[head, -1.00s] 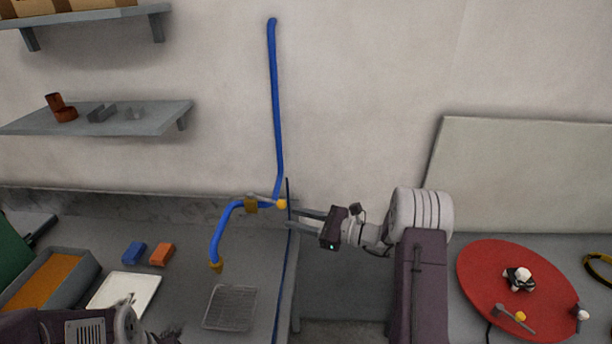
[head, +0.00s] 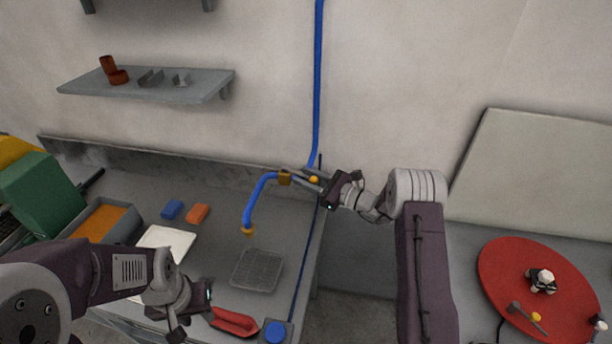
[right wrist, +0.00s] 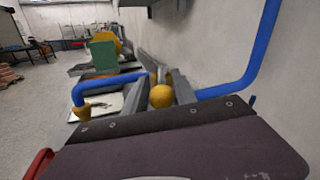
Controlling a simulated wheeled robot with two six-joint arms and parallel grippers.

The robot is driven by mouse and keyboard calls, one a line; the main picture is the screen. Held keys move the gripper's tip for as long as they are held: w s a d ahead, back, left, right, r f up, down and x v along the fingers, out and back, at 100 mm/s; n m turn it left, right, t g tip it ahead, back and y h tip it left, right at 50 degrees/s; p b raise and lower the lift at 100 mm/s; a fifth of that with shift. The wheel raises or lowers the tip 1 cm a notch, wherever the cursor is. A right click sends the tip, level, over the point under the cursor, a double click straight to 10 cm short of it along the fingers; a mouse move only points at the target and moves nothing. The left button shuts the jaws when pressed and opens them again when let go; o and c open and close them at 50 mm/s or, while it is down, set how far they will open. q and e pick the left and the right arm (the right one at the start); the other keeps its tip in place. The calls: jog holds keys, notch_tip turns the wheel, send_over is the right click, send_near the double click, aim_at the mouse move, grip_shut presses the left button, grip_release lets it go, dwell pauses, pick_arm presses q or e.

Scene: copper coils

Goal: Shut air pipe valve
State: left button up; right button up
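A blue air pipe (head: 317,90) runs down the wall and bends out over the bench to a yellow-brown outlet (head: 248,230). Its valve has a yellow-brown body (head: 285,178) and a grey lever ending in a yellow knob (head: 314,180). My right gripper (head: 312,179) is at the lever's knob end. In the right wrist view the knob (right wrist: 161,96) sits between the two spread fingers; whether they touch it I cannot tell. My left gripper (head: 205,296) hangs low over the bench front, its fingers not clear.
A wire rack (head: 258,270), a red tray-like item (head: 234,322), and blue (head: 172,209) and orange (head: 198,213) blocks lie on the bench. A grey shelf (head: 150,87) is above. A red round board (head: 510,275) lies at right. A gap separates the benches.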

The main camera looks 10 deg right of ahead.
jog(key=shift+d+f, duration=0.1)
jog(key=shift+d, duration=0.05)
grip_shut()
dwell(1.2)
